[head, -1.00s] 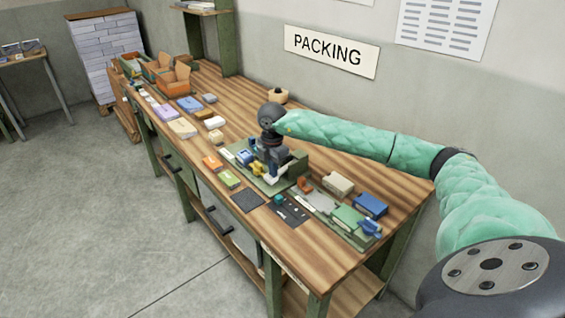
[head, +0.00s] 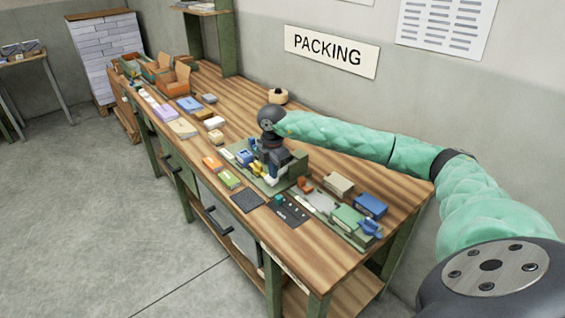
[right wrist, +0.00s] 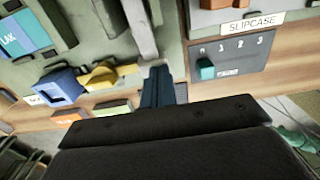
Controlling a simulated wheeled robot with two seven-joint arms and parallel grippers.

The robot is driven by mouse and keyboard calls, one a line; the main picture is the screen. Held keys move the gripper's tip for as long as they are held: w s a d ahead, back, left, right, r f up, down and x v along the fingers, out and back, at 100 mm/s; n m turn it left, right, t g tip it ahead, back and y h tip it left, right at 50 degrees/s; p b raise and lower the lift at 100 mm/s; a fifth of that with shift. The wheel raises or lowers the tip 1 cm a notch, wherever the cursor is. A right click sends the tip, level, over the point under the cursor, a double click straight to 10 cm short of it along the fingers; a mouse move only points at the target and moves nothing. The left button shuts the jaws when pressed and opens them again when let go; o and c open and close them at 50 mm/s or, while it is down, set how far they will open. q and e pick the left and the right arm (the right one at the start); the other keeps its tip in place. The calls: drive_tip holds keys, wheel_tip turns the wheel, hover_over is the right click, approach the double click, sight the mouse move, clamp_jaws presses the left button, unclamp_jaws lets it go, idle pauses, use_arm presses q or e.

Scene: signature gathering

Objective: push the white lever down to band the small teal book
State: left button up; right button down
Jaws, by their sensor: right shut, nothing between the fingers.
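My right gripper (head: 268,166) is shut and empty, pointing down over the green banding fixture (head: 285,182) on the bench. In the right wrist view its dark closed fingers (right wrist: 158,82) show beside a pale grey-white bar (right wrist: 141,32), which looks like the lever. In the head view a white piece (head: 276,179) shows just below the gripper, partly hidden by it. I cannot tell whether they touch. A teal-blue book (right wrist: 22,35) lies at the upper left of the wrist view. Whether it is the small teal book is unclear. My left gripper is not in view.
A blue part (right wrist: 58,87) and a yellow part (right wrist: 102,75) sit close to the fingers. A dark numbered panel with a teal knob (right wrist: 206,69) is to their right. Several books and boxes line the bench; a green box (head: 350,218) stands right of the fixture.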

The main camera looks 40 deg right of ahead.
idle(0.3)
wheel_tip(320, 180, up, 9)
drive_tip(key=p, duration=0.3)
drive_tip(key=shift+p, duration=0.3)
idle(0.8)
idle(0.4)
